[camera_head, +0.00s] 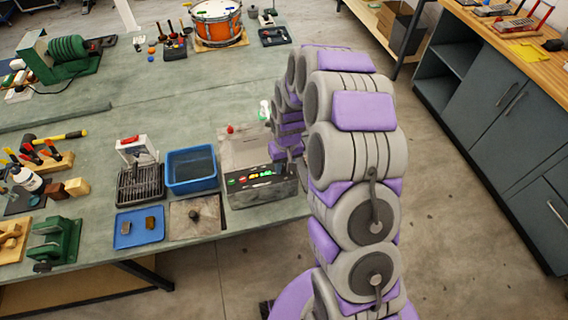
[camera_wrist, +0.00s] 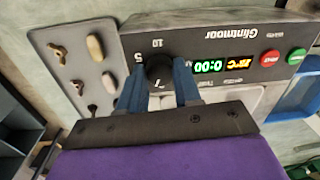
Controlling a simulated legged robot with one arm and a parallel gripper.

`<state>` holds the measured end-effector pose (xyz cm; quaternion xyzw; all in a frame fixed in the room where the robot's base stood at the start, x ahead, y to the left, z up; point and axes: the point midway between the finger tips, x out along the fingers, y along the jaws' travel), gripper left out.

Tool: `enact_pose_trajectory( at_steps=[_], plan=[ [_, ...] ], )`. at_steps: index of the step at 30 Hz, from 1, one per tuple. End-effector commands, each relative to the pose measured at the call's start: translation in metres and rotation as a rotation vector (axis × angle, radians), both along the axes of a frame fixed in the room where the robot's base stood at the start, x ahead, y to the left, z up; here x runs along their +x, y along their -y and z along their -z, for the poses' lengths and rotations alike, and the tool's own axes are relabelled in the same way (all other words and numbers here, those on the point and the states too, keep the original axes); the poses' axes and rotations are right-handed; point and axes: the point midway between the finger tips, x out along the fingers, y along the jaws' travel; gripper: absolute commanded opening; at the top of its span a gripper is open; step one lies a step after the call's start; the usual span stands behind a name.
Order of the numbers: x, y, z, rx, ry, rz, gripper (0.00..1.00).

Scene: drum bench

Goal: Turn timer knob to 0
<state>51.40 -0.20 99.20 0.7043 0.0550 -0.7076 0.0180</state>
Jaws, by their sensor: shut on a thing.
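The grey machine (camera_head: 255,160) with a front panel stands at the right end of the green bench, below my arm. In the wrist view its panel (camera_wrist: 215,40) appears upside down, with the name Glintmoor. The black round timer knob (camera_wrist: 158,70) sits between the blue fingers of my gripper (camera_wrist: 160,80), which is shut on it. Dial numbers 5 and 10 show beside the knob, and a white mark shows near its lower edge. The green display (camera_wrist: 208,66) appears to read 0:00. In the head view my gripper (camera_head: 286,152) is at the machine's front right, and the knob is hidden.
Red (camera_wrist: 270,58) and green (camera_wrist: 297,55) buttons lie along the panel. A blue bin (camera_head: 191,188), a black rack (camera_head: 140,196) and a blue tray (camera_head: 138,241) stand left of the machine. Open floor lies right of the bench, before dark cabinets (camera_head: 500,110).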

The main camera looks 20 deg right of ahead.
Motion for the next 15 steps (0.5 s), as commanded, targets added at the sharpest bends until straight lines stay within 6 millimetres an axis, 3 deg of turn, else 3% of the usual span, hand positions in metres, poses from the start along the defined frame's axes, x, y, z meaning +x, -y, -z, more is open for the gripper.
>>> enact_pose_trajectory(
  at_steps=[15],
  plan=[
    [0.0019, -0.0004, -0.0001, 0.002, 0.002, -0.392, 0.03]
  ],
)
